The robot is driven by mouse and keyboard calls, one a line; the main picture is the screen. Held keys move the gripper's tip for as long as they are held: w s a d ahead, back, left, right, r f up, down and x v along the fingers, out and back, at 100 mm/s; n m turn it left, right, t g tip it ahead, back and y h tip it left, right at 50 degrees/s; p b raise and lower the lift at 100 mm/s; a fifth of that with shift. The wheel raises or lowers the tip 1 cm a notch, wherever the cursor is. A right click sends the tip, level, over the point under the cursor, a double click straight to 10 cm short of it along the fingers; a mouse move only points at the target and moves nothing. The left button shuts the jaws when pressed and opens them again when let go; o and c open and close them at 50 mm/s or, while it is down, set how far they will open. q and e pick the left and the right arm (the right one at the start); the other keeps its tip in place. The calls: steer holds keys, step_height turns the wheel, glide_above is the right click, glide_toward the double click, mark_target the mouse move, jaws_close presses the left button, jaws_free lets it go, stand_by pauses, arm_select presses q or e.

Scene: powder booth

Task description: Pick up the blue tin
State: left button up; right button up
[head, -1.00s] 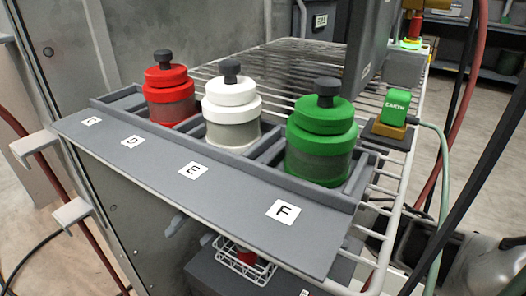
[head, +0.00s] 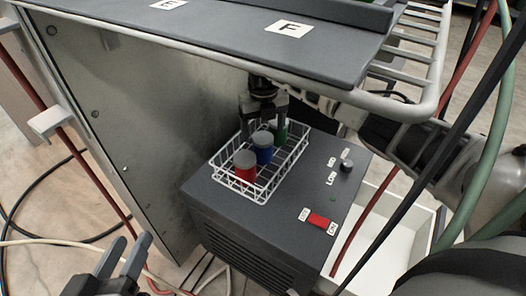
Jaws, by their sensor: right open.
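The blue tin (head: 263,154) with a grey lid stands upright in a white wire basket (head: 262,197), between a red tin (head: 245,173) and a green tin (head: 280,134). My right gripper (head: 263,125) points down over the basket from above, open, its fingers close to the blue tin's lid and the green tin. I cannot tell whether they touch either. The green tin is partly hidden behind the gripper. My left gripper (head: 124,258) is at the lower left, away from the basket, with a gap between its fingers and nothing in it.
The basket sits on a dark grey box (head: 221,216) with a red switch (head: 318,220) and a knob (head: 347,166). A shelf with a labelled grey ledge (head: 230,31) overhangs above. A metal panel stands left. Hoses and cables (head: 458,130) hang at the right.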

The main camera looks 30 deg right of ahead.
mark_target(263, 137)
steer(key=shift+f, duration=0.5)
step_height(263, 137, down, 2)
steer(key=shift+f+b, duration=0.25)
steer(key=shift+b, duration=0.7)
step_height(263, 137, down, 2)
steer(key=shift+f+b, duration=0.1)
steer(key=shift+b, duration=0.3)
steer(key=c, duration=1.1)
arm_select(q)
steer(key=shift+d+r+n+t+h, duration=0.3)
steer(key=shift+r+n+h, duration=0.1)
steer(key=shift+r+h, duration=0.15)
arm_select(e)
steer(key=shift+c, duration=0.5)
steer(key=shift+r, duration=0.25)
